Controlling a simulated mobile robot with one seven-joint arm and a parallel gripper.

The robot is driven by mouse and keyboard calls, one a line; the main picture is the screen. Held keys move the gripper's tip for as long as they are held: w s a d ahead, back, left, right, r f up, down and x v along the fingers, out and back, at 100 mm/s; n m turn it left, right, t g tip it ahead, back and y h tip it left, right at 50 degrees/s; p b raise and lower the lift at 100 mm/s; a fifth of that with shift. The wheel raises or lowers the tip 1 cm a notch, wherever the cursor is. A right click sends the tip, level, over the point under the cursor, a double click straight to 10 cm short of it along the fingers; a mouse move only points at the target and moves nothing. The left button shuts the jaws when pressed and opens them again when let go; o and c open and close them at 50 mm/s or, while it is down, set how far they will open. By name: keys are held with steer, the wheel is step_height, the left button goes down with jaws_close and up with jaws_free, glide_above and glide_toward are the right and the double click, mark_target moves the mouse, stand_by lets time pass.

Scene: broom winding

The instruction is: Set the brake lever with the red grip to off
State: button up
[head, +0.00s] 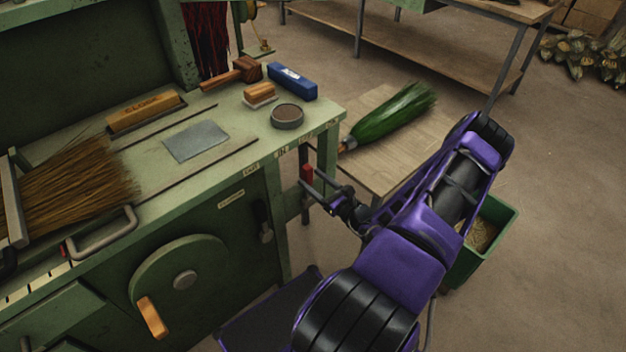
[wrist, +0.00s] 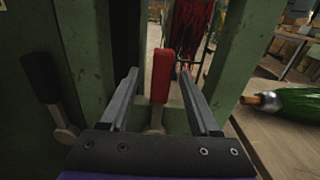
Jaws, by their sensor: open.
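The brake lever's red grip (head: 307,173) stands upright by the right-hand end of the green machine bench. In the wrist view the red grip (wrist: 161,72) rises between the two fingers of my gripper (wrist: 160,76). My gripper is open, with a gap showing on each side of the grip; I cannot tell if either finger touches it. In the head view my gripper (head: 309,179) reaches the lever from the right. The lever's pale lower end (wrist: 155,122) is partly hidden behind my gripper's body.
A second lever with a black grip (wrist: 39,78) stands left of my gripper on the cabinet front; it also shows in the head view (head: 262,219). Green bench posts (wrist: 235,65) flank the red lever. A green broom head (head: 393,112) lies on the low wooden table (head: 405,160).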

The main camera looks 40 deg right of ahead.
steer(key=s+d, duration=0.1)
steer(key=s, duration=1.6)
steer(key=shift+d, duration=0.15)
steer(key=shift+w, duration=0.1)
